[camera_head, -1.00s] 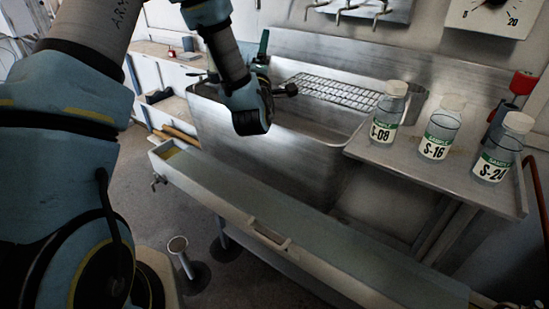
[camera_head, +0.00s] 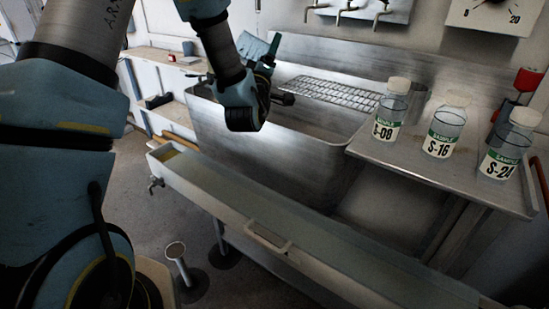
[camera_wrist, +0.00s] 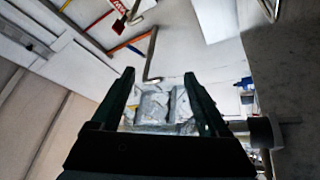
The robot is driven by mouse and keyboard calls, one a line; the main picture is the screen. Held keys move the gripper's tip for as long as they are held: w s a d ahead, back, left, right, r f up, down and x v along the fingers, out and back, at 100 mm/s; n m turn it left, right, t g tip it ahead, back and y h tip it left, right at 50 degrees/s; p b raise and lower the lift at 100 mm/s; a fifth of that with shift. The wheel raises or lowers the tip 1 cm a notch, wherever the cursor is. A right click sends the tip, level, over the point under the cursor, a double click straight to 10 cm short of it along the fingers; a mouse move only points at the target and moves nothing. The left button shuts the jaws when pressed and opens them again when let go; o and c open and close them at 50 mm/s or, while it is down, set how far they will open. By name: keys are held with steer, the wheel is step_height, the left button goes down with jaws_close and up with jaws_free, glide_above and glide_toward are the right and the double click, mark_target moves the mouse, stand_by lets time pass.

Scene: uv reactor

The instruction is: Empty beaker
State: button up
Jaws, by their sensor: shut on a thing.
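My gripper (camera_head: 263,54) is above the left end of the steel sink (camera_head: 270,150), with its fingers pointing up. In the wrist view its two dark green fingers (camera_wrist: 160,74) close on a clear, glassy thing, which looks like the beaker (camera_wrist: 153,108). In the head view the beaker (camera_head: 251,46) shows as a pale blue-grey patch beside the fingers, partly hidden by them and my wrist. Its rim and any contents cannot be made out.
Sample bottles S-08 (camera_head: 386,118), S-16 (camera_head: 444,130) and S-24 (camera_head: 503,150) stand on the steel side shelf (camera_head: 400,165) at right. A wire rack (camera_head: 335,93) lies at the sink's back. A long trough (camera_head: 320,245) runs in front. Taps (camera_head: 347,12) hang above.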

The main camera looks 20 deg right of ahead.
mark_target(251, 54)
steer(key=n, duration=0.1)
steer(key=n+t+y, duration=0.1)
steer(key=a+n+p, duration=0.1)
steer(key=shift+w+r+n, duration=0.3)
steer(key=shift+w+r, duration=0.05)
steer(key=shift+a+f+n+t+y, duration=0.15)
steer(key=shift+n+t+y, duration=0.35)
steer(key=shift+n, duration=0.2)
steer(key=n, duration=0.1)
steer(key=n+y+p, duration=0.1)
steer(key=n+t+p, duration=0.1)
steer(key=shift+w+a+n+y, duration=0.25)
steer(key=shift+a+n+y, duration=0.05)
steer(key=shift+a+n, duration=0.1)
steer(key=n, duration=0.1)
steer(key=n+y+p, duration=0.1)
steer(key=shift+w+a+n+t+p, duration=0.15)
steer(key=shift+a+n+t+p, duration=0.15)
steer(key=shift+a+n, duration=0.1)
steer(key=n+b, duration=0.1)
steer(key=w+a+f+n+y+b, duration=0.1)
steer(key=shift+a+y+b, duration=0.3)
steer(key=w+a+f+n+g+y+b, duration=0.1)
steer(key=a+n+y, duration=0.5)
steer(key=n, duration=1.1)
steer(key=shift+w+a+f+g+b, duration=0.25)
steer(key=shift+w+a+g+b, duration=0.6)
steer(key=shift+w+b, duration=0.45)
